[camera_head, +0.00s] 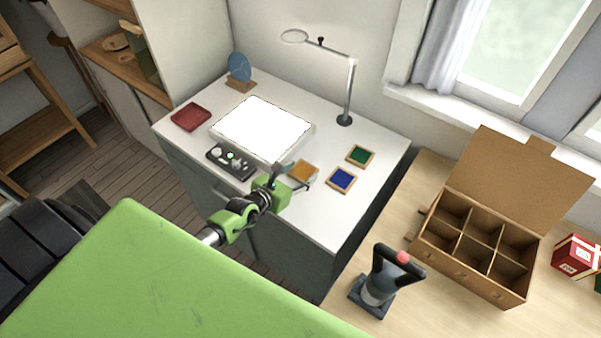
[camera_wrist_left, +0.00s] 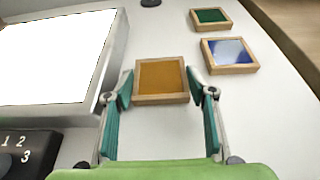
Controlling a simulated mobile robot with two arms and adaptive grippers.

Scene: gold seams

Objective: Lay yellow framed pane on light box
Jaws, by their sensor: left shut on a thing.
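The yellow framed pane (camera_head: 302,172), an amber square in a wooden frame, is at the front of the white-topped cabinet, right of the light box. My left gripper (camera_head: 291,177) is shut on it; the left wrist view shows the pane (camera_wrist_left: 162,80) between the two fingers, which press on opposite sides of its frame. I cannot tell whether the pane is lifted off the top. The light box (camera_head: 308,140) has a bright white, bare surface; it also shows at the left of the left wrist view (camera_wrist_left: 112,62). My right gripper is not in view.
A green framed pane (camera_head: 360,156) and a blue one (camera_head: 342,180) lie right of the gripper. A black control box (camera_head: 231,161) is in front of the light box. A red tray (camera_head: 190,117), a blue disc on a stand (camera_head: 239,68) and a magnifier lamp (camera_head: 350,90) stand farther back.

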